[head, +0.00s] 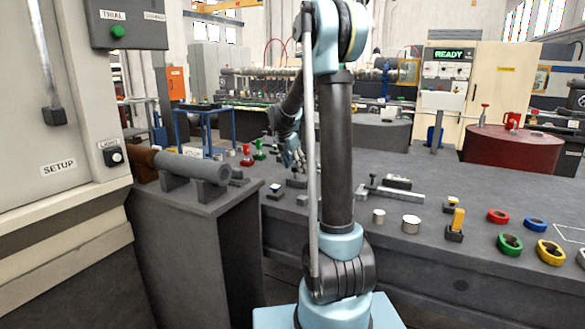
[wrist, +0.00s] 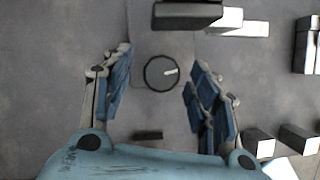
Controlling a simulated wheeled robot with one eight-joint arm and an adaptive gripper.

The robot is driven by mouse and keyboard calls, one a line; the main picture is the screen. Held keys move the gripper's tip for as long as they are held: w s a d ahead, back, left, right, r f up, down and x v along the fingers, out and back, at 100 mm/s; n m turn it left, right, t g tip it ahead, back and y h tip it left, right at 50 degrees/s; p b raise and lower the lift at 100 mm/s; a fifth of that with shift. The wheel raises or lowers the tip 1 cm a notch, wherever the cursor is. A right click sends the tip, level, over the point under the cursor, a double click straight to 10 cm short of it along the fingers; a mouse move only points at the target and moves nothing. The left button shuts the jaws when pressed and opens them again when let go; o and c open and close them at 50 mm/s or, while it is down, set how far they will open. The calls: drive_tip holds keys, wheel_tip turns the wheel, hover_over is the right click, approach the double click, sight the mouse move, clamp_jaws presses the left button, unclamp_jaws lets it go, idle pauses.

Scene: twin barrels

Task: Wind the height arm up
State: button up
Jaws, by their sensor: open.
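My gripper (head: 291,158) hangs low over the bench, left of my arm's upright link in the head view. In the wrist view its blue-padded fingers (wrist: 158,82) are spread wide and nothing is held. Between them is a dark round knob (wrist: 160,73) with a short pale mark pointing right, seen from above on a grey plate. The fingers appear apart from it on both sides. A small grey fixture (head: 297,182) stands below my gripper in the head view. No part is clearly recognisable as the height arm.
A dark block (wrist: 186,16) lies just beyond the knob, with pale blocks to its right. The grey bench (head: 395,262) also holds metal cylinders (head: 411,224), a yellow-handled piece (head: 456,222) and coloured rings (head: 509,244). A grey bar (head: 195,167) lies on the left stand.

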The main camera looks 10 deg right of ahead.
drive_tip(key=shift+w+f, duration=0.1)
drive_tip(key=shift+f, duration=0.25)
drive_tip(key=shift+c, duration=0.5)
drive_tip(key=c, duration=0.9)
drive_tip(key=shift+a, duration=0.1)
drive_tip(key=shift+c, duration=0.3)
drive_tip(key=shift+m, duration=0.3)
